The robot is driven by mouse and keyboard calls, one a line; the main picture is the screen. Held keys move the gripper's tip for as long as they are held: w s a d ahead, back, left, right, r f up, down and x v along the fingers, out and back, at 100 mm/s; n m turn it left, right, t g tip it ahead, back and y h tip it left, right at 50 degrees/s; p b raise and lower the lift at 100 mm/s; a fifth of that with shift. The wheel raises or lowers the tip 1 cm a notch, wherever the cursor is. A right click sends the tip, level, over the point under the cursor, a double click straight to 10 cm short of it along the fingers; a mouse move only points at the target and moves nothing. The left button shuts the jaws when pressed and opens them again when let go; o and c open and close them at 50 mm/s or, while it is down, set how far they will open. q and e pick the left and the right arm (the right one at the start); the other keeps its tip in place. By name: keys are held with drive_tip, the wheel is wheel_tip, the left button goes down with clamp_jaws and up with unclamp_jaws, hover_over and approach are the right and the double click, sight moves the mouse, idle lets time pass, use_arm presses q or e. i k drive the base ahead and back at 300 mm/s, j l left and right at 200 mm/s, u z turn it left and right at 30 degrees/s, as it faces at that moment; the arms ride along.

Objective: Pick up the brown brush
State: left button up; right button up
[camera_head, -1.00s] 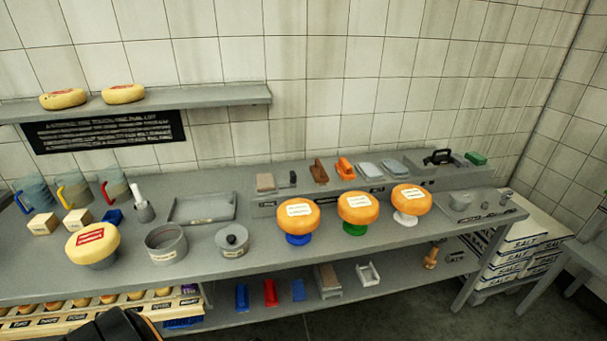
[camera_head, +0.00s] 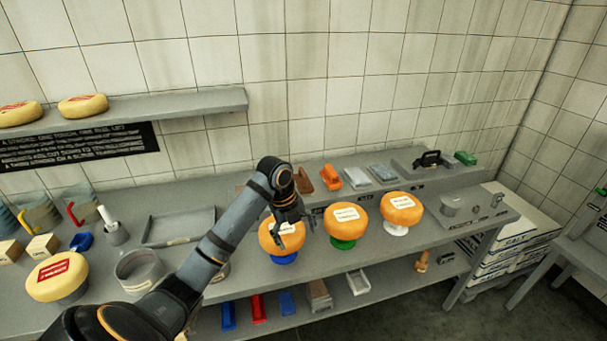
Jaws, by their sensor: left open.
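The brown brush (camera_head: 304,180) lies on the raised ledge at the back of the grey table, just left of an orange brush (camera_head: 331,177). My left arm reaches in from the lower left. My left gripper (camera_head: 295,226) is open and empty, pointing down over the left orange cheese wheel (camera_head: 270,240). It is in front of the brown brush and apart from it in the picture. The arm hides part of that cheese and the ledge left of the brush. My right gripper is not in view.
Two more orange cheeses, on a green stand (camera_head: 343,243) and a white stand (camera_head: 396,230), stand right of the gripper. Grey blocks (camera_head: 383,174) lie along the ledge. A grey tray (camera_head: 178,228) is at left. The tiled wall rises behind.

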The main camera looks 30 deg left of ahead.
sight(305, 186)
drive_tip(key=i+j, duration=0.95)
